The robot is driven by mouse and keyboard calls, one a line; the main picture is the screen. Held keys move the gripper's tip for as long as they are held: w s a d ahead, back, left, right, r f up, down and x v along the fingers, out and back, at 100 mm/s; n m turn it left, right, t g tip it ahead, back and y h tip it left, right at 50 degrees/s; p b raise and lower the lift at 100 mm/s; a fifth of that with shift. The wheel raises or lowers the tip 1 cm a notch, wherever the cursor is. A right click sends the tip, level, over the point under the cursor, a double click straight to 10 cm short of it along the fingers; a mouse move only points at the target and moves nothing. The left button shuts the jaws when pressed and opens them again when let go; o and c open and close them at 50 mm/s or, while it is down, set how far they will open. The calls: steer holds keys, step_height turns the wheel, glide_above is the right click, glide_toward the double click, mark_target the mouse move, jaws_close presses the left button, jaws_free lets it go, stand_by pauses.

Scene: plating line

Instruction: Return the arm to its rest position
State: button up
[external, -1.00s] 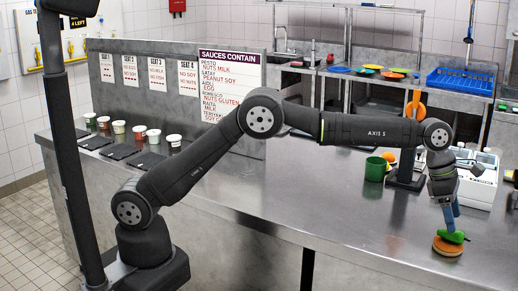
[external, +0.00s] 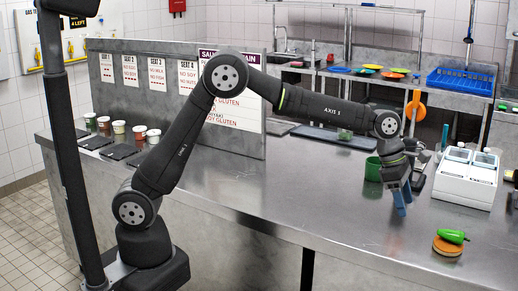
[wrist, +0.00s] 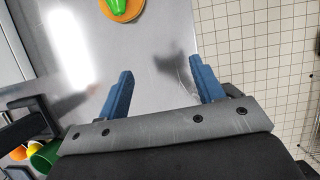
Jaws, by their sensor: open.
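My gripper (external: 402,204) is open and empty, with its blue fingers pointing down above the steel counter (external: 330,190). In the wrist view my gripper (wrist: 160,95) shows two blue fingers spread apart with nothing between them. A green pepper-like item (external: 451,236) lies on a round orange-brown piece (external: 447,247) at the counter's right front. The gripper is up and to the left of this stack, clear of it. In the wrist view the green item (wrist: 117,5) and the orange round piece (wrist: 133,11) show at the top edge.
A green cup (external: 373,169) stands just behind my gripper. A white two-lidded box (external: 467,180) stands to the right. Several small cups (external: 120,131) and dark pads (external: 119,152) line the left by the sign panel (external: 180,100). The middle of the counter is clear.

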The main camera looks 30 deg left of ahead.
steer(key=w+a+f, duration=0.1)
steer(key=w+f, duration=0.1)
steer(key=w, duration=0.2)
steer(key=w+f, duration=0.2)
steer(key=w, duration=0.1)
steer(key=w+a+f, duration=0.1)
steer(key=w+f, duration=0.2)
steer(key=w, duration=0.1)
steer(key=shift+w+a, duration=0.35)
steer(key=s+d+r, duration=0.4)
steer(key=s, duration=0.2)
steer(key=s+d+r, duration=0.4)
steer(key=s, duration=0.3)
steer(key=shift+s+r, duration=0.15)
steer(key=shift+s, duration=0.05)
